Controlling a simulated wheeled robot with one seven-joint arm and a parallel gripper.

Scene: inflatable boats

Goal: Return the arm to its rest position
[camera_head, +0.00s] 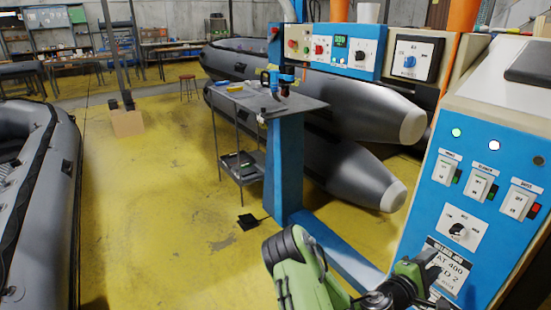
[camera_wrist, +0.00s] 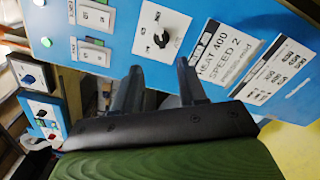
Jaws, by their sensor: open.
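My gripper (camera_wrist: 160,88) shows in the wrist view with its two dark fingers apart and nothing between them. It points at the blue control panel (camera_wrist: 230,28), close to a black rotary knob (camera_wrist: 158,38) and a white label reading HEAT 400 SPEED 2 (camera_wrist: 225,55). I cannot tell whether the fingers touch the panel. In the head view my green arm reaches in from the bottom, and my gripper (camera_head: 415,275) is at the lower part of the same blue panel (camera_head: 490,135). The rotary knob (camera_head: 458,230) shows there just above my gripper.
A blue machine column (camera_head: 285,170) with a small grey table (camera_head: 265,98) stands ahead. Grey inflatable boats lie at the left (camera_head: 35,190) and behind the machine (camera_head: 340,165). A black foot pedal (camera_head: 248,221) is on the floor. The yellow floor (camera_head: 160,220) at left centre is clear.

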